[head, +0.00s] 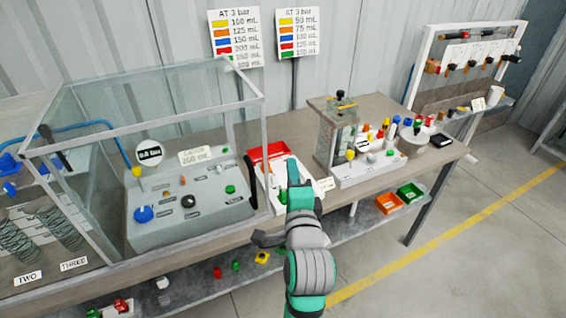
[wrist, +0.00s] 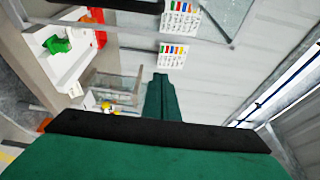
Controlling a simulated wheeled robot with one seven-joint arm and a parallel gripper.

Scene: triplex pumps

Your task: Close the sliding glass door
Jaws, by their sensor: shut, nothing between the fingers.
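A glass enclosure with a pale metal frame (head: 262,150) stands on the left of the bench, around a grey pump panel (head: 190,205). A black upright handle (head: 251,182) shows at its front right corner. I cannot tell clearly which pane is the sliding door or how far it stands open. My gripper (head: 292,170) is to the right of the handle, apart from it in the picture, in front of the white and red trays. In the wrist view its green fingers (wrist: 160,105) are together and empty.
A white tray (head: 262,195) and a red tray (head: 268,152) lie right of the enclosure. A smaller pump unit (head: 340,150) stands further right. Orange (head: 390,203) and green (head: 411,193) bins sit below. The floor at right is clear.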

